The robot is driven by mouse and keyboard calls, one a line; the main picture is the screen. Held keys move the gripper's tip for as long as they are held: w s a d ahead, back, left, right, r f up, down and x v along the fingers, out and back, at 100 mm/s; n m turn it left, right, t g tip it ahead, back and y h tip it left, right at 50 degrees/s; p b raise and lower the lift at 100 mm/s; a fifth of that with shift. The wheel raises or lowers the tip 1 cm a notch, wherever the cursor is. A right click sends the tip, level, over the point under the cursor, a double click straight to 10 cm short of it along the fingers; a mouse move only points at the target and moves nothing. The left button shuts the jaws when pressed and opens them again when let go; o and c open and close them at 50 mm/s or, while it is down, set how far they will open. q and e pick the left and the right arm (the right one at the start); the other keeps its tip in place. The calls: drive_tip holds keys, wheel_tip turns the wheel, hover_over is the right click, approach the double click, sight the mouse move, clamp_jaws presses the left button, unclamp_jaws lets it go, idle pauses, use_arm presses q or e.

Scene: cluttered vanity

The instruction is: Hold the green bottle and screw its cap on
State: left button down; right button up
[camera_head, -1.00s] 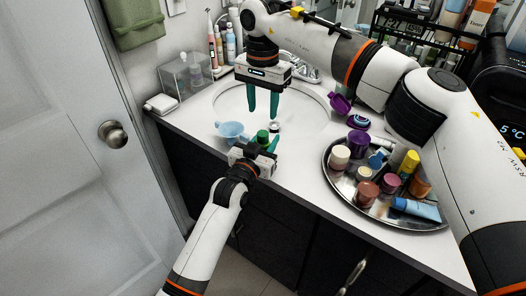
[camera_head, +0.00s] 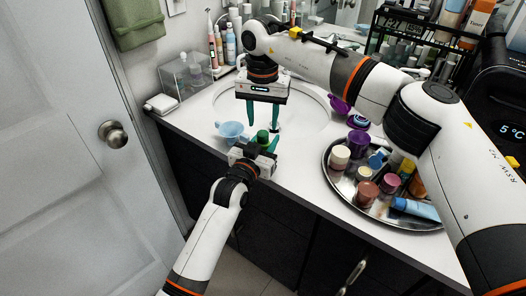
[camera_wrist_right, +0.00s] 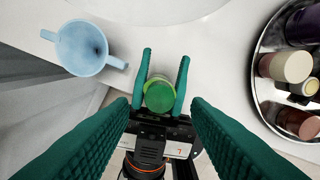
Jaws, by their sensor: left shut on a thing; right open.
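The green bottle (camera_head: 262,136) stands at the counter's front edge. My left gripper (camera_head: 263,144) is shut on it from the front, one finger on each side. In the right wrist view the bottle's round green top (camera_wrist_right: 159,96) shows from above between the left fingers. I cannot tell whether this top is a cap or the bottle itself, and no separate cap shows. My right gripper (camera_head: 263,127) points down just above and behind the bottle in the head view. Its fingers are wide apart and empty, one on each side of the bottle in the wrist view.
A light blue cup (camera_wrist_right: 82,48) stands close to the left of the bottle. A round metal tray (camera_head: 334,190) with several jars and tubes is to the right. The sink (camera_head: 304,112) lies behind. Some bare counter (camera_wrist_right: 222,70) separates bottle and tray.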

sight(263, 133)
drive_tip(key=shift+f, duration=2.2)
